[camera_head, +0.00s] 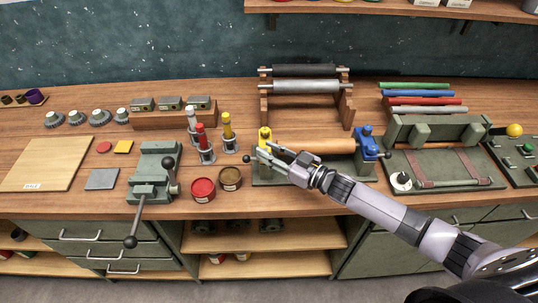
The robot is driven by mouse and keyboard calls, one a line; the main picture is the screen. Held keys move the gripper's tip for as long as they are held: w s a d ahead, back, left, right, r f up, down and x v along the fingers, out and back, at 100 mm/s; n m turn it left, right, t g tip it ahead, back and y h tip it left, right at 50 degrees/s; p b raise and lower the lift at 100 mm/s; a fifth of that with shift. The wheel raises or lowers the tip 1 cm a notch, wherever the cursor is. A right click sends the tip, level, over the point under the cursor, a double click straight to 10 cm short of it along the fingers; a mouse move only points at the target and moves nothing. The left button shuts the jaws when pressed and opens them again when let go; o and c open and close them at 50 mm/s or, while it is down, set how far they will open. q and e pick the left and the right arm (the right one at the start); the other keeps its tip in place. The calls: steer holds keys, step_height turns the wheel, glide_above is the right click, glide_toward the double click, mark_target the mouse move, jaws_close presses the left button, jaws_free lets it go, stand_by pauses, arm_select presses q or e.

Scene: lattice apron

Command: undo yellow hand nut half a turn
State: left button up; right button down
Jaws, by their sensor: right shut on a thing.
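The yellow hand nut (265,136) stands at the left end of a green fixture (345,180) that carries a wooden roller (325,146). A blue end piece (367,140) is at the roller's right end. My right gripper (261,153) reaches in from the lower right and is shut at the yellow nut, its fingers covering the nut's lower part. The exact contact is too small to see. My left gripper is not in view.
A red tin (203,189) and a brown tin (230,179) stand left of the fixture. Bottles in holders (205,145) and a green vice (154,177) are further left. A roller rack (305,100) stands behind. A green press (438,160) is at the right.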

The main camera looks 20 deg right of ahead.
steer(key=n+g+y+b, duration=0.1)
steer(key=b, duration=0.1)
steer(key=n+g+y+b, duration=0.3)
steer(key=g, duration=0.1)
steer(key=shift+w+d+f+n+y+b, duration=0.2)
steer(key=shift+w+d+n+y+b, duration=0.1)
steer(key=shift+w+y+b, duration=0.1)
steer(key=shift+r+n+g+y+b, duration=0.2)
steer(key=shift+n+g+y+b, duration=0.3)
steer(key=shift+n+g+b, duration=0.65)
steer(key=shift+m+g, duration=0.25)
steer(key=shift+m, duration=0.1)
steer(key=c, duration=1.2)
jaws_free()
steer(key=shift+s, duration=0.1)
steer(key=shift+r, duration=0.15)
step_height(320, 180, up, 10)
steer(key=shift+f, duration=0.1)
steer(key=shift+c, duration=0.2)
